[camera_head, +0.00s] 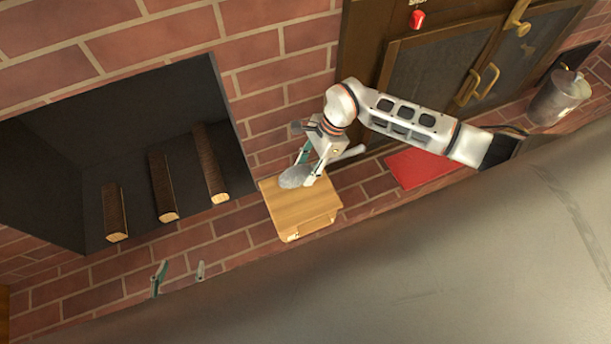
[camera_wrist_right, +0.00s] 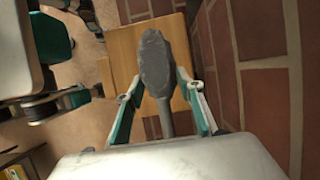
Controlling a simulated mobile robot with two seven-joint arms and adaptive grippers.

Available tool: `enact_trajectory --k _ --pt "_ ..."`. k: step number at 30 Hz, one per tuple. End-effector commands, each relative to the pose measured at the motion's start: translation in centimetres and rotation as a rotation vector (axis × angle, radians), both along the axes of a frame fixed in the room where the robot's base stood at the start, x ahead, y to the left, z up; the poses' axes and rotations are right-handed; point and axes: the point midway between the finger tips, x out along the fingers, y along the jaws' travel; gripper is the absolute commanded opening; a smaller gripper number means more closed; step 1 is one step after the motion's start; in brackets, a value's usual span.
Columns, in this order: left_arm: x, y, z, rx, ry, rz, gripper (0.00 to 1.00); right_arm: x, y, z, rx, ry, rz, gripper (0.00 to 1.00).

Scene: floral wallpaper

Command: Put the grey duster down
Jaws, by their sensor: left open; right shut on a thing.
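The grey duster (camera_head: 295,178) is in my right gripper (camera_head: 308,178), over the top of a small wooden table (camera_head: 318,205). In the right wrist view the duster's grey oval head (camera_wrist_right: 156,60) points away from the wrist, and its thin handle (camera_wrist_right: 165,118) lies between the green fingers of the right gripper (camera_wrist_right: 162,98). The wooden table top (camera_wrist_right: 122,45) is behind it. I cannot tell whether the duster touches the table. My left gripper (camera_head: 180,275) is open and empty at lower left, only its fingertips showing.
A dark fireplace opening with several logs (camera_head: 163,187) is on the left of the brick wall. A red flat item (camera_head: 420,168) and a metal pot (camera_head: 559,97) lie to the right. A wooden cabinet with brass handles (camera_head: 485,82) stands behind my right arm.

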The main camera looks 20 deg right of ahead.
Motion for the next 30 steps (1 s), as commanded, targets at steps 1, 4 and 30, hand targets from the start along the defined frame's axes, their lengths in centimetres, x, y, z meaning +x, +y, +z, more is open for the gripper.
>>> enact_trajectory --k 1,4,30 --pt "0.3 0.1 0.2 0.002 -0.006 0.0 0.54 0.1 0.0 -0.5 0.001 -0.001 -0.001 0.1" --pt "0.7 0.2 0.5 0.003 -0.015 0.001 0.54 0.1 0.0 -0.8 0.001 -0.002 -0.001 0.1" --pt "-0.3 0.2 -1.0 0.012 0.007 -0.003 0.54 0.1 0.0 -5.3 0.0 -0.002 0.0 0.54"
